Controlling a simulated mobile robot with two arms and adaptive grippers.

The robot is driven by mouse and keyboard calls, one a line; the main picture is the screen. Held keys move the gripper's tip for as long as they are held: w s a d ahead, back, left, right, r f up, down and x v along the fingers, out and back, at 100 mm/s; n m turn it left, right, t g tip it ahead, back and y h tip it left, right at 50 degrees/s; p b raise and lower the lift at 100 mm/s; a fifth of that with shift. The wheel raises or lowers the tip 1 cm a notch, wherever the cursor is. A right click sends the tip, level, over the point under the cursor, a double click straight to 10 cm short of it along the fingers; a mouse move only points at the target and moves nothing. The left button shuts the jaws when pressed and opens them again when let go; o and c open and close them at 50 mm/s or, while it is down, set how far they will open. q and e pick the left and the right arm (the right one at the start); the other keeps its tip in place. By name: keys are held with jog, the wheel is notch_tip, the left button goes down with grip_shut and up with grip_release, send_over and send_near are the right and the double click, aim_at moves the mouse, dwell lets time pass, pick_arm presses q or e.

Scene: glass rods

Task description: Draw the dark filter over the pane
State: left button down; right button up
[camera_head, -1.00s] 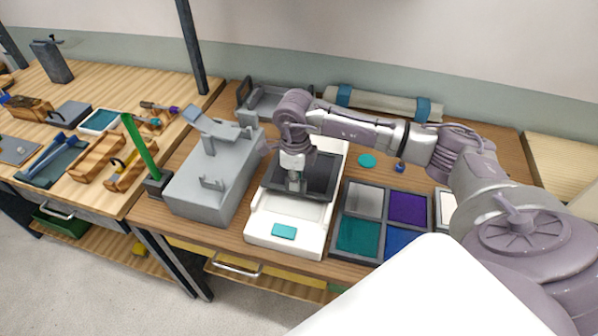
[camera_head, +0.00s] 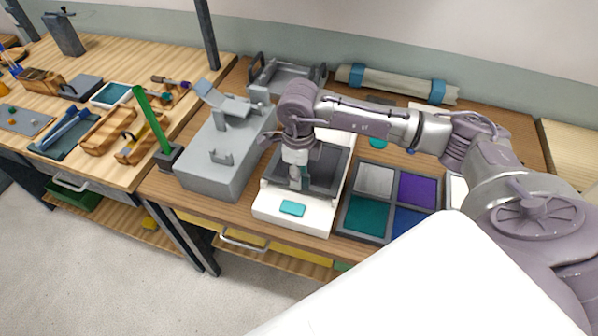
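The dark filter (camera_head: 326,180) is a dark translucent sheet in the white frame of a light box (camera_head: 263,210). It lies over most of the bed, reaching close to the front end. The pane cannot be made out separately beneath it. My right gripper (camera_head: 298,184) points down at the filter's front edge, its fingers close together. They appear shut on a small grip there, largely hidden by the fingers. My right forearm hides the far part of the box. My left gripper is not in view.
A teal label (camera_head: 292,208) sits on the box's front. A grey fixture (camera_head: 205,165) stands close to the left. A tray of coloured squares (camera_head: 347,226) is to the right. A grey tray (camera_head: 286,78) and rolled cloth (camera_head: 395,83) lie behind.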

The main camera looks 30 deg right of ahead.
notch_tip(320, 180, up, 12)
dwell(0.7)
dwell(0.4)
